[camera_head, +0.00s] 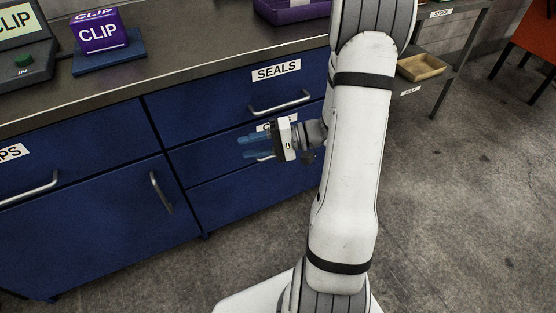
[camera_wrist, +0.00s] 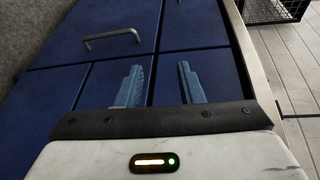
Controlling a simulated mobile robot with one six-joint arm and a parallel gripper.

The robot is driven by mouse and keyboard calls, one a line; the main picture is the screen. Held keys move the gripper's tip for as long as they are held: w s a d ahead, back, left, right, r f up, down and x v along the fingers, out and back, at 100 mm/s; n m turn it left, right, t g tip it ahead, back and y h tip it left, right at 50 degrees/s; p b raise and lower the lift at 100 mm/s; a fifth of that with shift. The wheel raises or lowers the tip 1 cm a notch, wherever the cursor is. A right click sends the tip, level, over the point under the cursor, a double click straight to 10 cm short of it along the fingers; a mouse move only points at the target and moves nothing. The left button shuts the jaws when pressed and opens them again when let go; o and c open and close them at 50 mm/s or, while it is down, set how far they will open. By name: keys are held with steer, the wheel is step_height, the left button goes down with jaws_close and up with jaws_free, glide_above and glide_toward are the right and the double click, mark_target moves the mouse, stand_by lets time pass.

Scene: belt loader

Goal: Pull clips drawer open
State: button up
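The clips drawer (camera_head: 205,154) is a blue front directly below the seals drawer (camera_head: 210,103), and it looks shut. Its white label (camera_head: 263,127) is partly covered by my gripper. A small piece of its metal handle (camera_head: 265,158) shows behind the gripper, the rest hidden. My gripper (camera_head: 243,146) is in front of this drawer, its blue fingers apart and pointing toward the cabinet. In the wrist view, the gripper (camera_wrist: 158,75) also shows open, with blue drawer fronts behind the fingers and nothing seen between them. I cannot tell whether it touches the handle.
A cupboard door with an upright handle (camera_head: 161,192) is left of the drawers; a handle also shows in the wrist view (camera_wrist: 112,35). The dark worktop (camera_head: 190,45) carries a purple CLIP box (camera_head: 98,33) and a purple tray (camera_head: 290,11). Concrete floor (camera_head: 450,220) is clear at right.

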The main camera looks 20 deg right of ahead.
steer(key=w+d+f+m+t+h+b, duration=0.2)
steer(key=d+f+m+t+h+b, duration=0.25)
steer(key=d+f+t, duration=0.4)
steer(key=w+d+f+m+t+h+b, duration=0.3)
steer(key=d+f+t+b, duration=0.2)
steer(key=d+f, duration=0.65)
steer(key=shift+y, duration=0.25)
steer(key=w+a, duration=0.2)
steer(key=w+a+b, duration=0.1)
steer(key=w+a, duration=0.2)
steer(key=w, duration=0.1)
steer(key=shift+w+a+f+b, duration=0.3)
steer(key=shift+a+f+b, duration=0.05)
steer(key=shift+a+b, duration=0.05)
steer(key=shift+c, duration=0.3)
jaws_close()
